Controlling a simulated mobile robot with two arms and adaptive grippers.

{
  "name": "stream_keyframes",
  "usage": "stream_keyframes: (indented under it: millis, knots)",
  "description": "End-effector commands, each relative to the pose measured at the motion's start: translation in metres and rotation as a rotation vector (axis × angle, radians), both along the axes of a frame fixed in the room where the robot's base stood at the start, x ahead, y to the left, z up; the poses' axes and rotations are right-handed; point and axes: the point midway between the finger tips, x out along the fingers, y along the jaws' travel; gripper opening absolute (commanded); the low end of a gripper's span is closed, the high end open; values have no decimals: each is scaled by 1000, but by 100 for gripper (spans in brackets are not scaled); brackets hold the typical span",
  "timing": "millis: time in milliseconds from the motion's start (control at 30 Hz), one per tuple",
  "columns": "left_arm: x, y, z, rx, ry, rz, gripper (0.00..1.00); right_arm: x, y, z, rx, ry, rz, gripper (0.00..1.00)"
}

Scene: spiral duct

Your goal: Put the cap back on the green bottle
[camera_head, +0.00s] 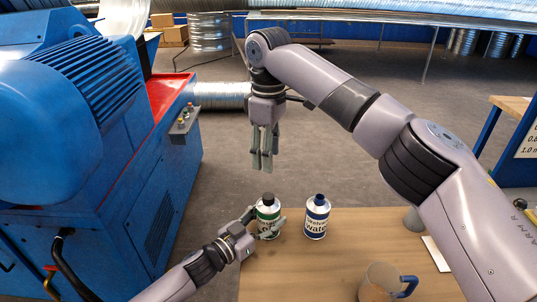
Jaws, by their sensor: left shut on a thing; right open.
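The green bottle (268,212) stands upright near the table's back left corner, with a pale label and a dark top. I cannot tell if that dark top is a cap or the bare neck. My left gripper (265,226) comes in from the lower left and is shut on the green bottle around its body, hiding part of the label. My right gripper (263,150) hangs fingers down above and behind the bottle, apart from it. It is open, and I see nothing between its fingers. I cannot make out a separate loose cap.
A blue-labelled bottle (317,220) with a dark blue top stands just right of the green one. On the wooden table (310,270) are a mug (381,282) with a blue handle and a small grey object (414,219). A blue machine (130,190) fills the left.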

Motion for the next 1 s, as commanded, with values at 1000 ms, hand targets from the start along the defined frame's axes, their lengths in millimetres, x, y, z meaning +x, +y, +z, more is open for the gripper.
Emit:
stream_keyframes:
  millis: [1000]
  knots:
    - [-35,36,-2,2,4,1,73,0,0,0,0,0,0,46]
